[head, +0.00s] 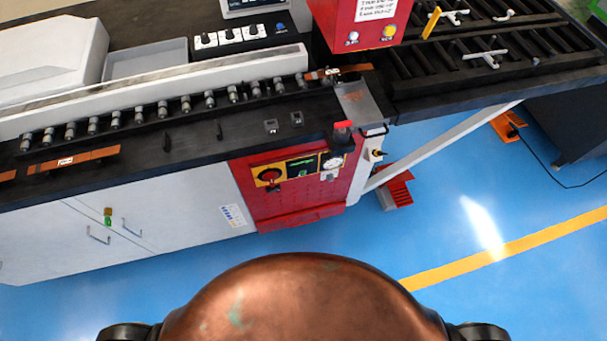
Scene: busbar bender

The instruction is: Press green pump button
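The busbar bender's red front panel (292,196) stands at the middle of the head view. It carries a round red control (268,175) on a yellow plate, a dark display with green marks (300,167) and a round white gauge (332,162). A small green piece (108,222) sits under an orange-brown piece on the white cabinet door at the left. I cannot tell from this view which green part is the pump button. Neither of my grippers is in view, so nothing is seen touching the panel.
The black bench top (190,135) has a row of rollers and copper-coloured bars (75,160). A red machine head (362,30) rises at the back. A white diagonal brace (440,145) and red foot (397,190) stand right of the panel. Blue floor (350,235) in front is clear.

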